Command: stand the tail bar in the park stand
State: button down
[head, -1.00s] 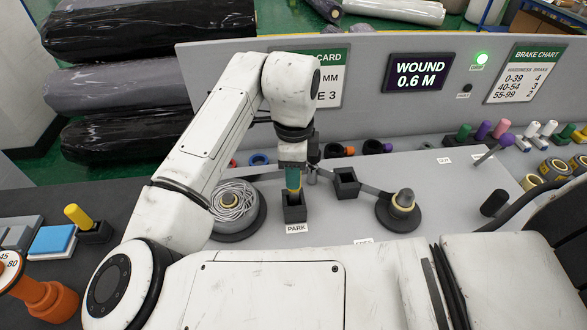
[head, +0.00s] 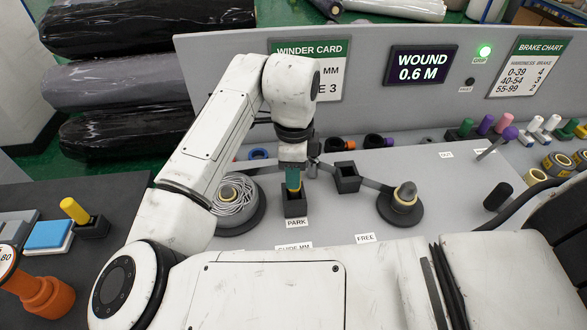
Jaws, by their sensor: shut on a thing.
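My gripper (head: 293,166) is in the middle of the head view, pointing down, shut on the tail bar (head: 293,179). The tail bar is upright, with a green-teal upper part and a yellow part below. Its lower end is at the mouth of the park stand (head: 294,206), a dark square holder behind the PARK label. The bar's bottom is hidden by the stand's front wall, so I cannot tell how deep it sits.
A spool of pale cord (head: 236,206) lies left of the stand, partly behind my arm. Another dark square holder (head: 346,177) and a round base with a cone (head: 402,207) stand to the right. The panel (head: 450,190) is clear between that base and the black cylinder (head: 497,196).

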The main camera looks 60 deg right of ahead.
jog(key=shift+f, duration=0.35)
jog(key=c, duration=0.7)
grip_release()
jog(key=shift+c, duration=0.2)
jog(key=shift+r, duration=0.1)
notch_tip(320, 180, up, 11)
jog(key=shift+f+b, duration=0.1)
jog(key=shift+b, duration=0.35)
